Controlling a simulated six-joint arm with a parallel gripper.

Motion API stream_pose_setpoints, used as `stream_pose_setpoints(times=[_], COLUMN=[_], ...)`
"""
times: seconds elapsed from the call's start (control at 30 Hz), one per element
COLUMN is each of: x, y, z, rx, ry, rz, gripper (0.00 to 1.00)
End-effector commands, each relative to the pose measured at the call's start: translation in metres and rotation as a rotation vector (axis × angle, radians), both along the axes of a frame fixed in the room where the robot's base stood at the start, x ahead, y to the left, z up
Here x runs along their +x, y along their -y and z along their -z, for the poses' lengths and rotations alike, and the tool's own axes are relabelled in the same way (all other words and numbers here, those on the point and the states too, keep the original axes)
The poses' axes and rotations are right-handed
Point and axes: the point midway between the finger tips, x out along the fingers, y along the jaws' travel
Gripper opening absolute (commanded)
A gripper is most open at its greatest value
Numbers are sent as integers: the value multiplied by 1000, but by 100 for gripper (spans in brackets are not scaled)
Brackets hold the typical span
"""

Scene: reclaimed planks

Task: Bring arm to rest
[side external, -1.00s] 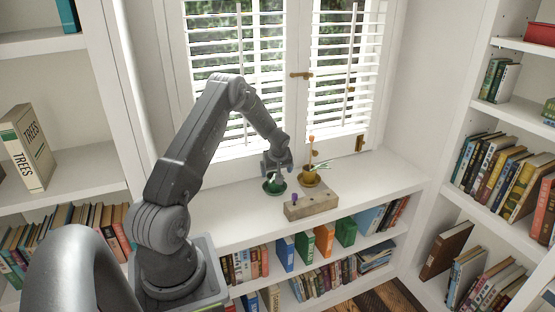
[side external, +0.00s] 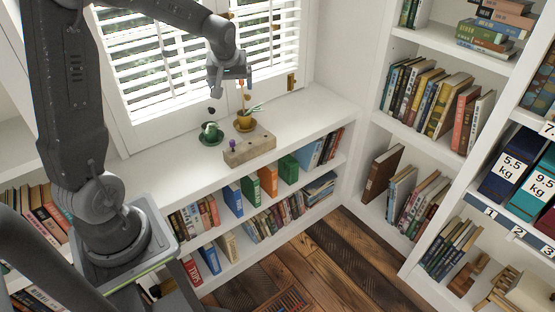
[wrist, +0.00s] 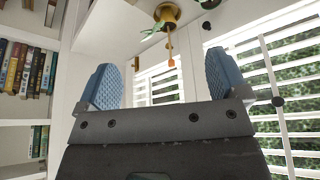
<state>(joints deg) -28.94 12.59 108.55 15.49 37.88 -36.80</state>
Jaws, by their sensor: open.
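My gripper (side external: 228,92) hangs in the air in front of the window shutters, above the white window shelf. Its jaws are apart and empty. In the wrist view its two blue ribbed fingers (wrist: 163,85) stand wide apart with nothing between them. Below it on the shelf are a green cup (side external: 211,133) on a saucer and a yellow pot (side external: 244,120) with a plant. The pot also shows at the top of the wrist view (wrist: 168,13). A wooden block (side external: 250,148) with a small purple knob lies in front of them.
The window shelf (side external: 310,105) is bare to the right of the block. White shutters (side external: 165,65) stand close behind my gripper. Bookcases (side external: 385,150) filled with books rise on the right. Books line the compartments below the shelf.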

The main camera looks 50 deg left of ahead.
Motion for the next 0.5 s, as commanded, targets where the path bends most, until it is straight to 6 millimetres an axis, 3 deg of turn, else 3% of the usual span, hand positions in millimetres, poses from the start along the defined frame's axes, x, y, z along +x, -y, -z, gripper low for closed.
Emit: stream_pose_setpoints(times=[0.03,0.2,0.4,0.5], x=[-8,-46,-109,-141], y=[27,107,184,211], z=[-19,-58,-81,-82], rx=[7,17,33,39], ry=[8,14,32,41], rz=[71,310,602,737], gripper=[92,92,92,92])
